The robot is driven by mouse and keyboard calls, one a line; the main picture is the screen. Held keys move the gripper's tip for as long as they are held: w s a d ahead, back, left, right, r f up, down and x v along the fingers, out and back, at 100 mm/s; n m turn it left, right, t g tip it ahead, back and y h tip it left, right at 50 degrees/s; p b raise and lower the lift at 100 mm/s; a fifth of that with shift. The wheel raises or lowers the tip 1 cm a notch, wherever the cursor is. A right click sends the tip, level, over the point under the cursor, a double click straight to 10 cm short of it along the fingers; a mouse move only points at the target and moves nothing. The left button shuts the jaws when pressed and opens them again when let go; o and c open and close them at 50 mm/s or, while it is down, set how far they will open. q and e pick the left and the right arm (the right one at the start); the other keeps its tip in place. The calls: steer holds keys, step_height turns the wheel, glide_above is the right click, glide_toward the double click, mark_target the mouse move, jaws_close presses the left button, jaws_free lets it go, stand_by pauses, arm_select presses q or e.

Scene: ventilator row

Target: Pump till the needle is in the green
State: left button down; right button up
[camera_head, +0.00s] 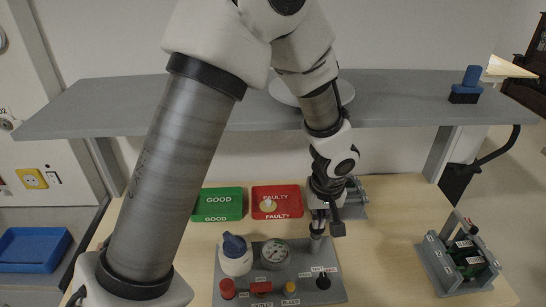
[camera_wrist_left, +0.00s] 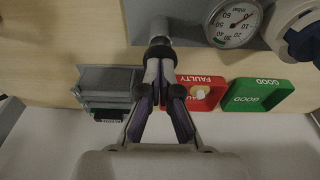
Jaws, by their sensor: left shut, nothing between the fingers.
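The round gauge (camera_head: 275,252) sits on a grey panel (camera_head: 335,295). It also shows in the left wrist view (camera_wrist_left: 232,24), with a green arc on its dial; I cannot read the needle for sure. A blue-topped white pump (camera_head: 235,256) stands left of the gauge, and its edge shows in the left wrist view (camera_wrist_left: 298,22). My left gripper (camera_head: 318,230) is shut and empty, pointing down at a short grey cylinder (camera_head: 315,243) right of the gauge. Its fingertips (camera_wrist_left: 158,48) are close together at the cylinder; contact is unclear. My right gripper is not in view.
A red knob (camera_head: 227,288), yellow knob (camera_head: 289,287) and black switch (camera_head: 323,281) are along the panel front. Behind are an empty green tray (camera_head: 218,190) and a red tray (camera_head: 290,191) holding a pale piece. A grey shelf (camera_head: 400,95) overhangs; a fixture (camera_head: 432,262) stands right.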

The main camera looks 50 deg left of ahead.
arm_select(q)
steer(key=shift+f+b, duration=0.8)
steer(key=shift+f, duration=0.25)
steer(key=shift+r+p, duration=1.2)
steer(key=shift+r, duration=0.35)
steer(key=shift+f, duration=0.15)
steer(key=shift+f+b, duration=1.45)
steer(key=shift+b, duration=0.2)
steer(key=shift+r+p, duration=1.25)
steer(key=shift+r, duration=0.3)
steer(key=shift+f, duration=0.15)
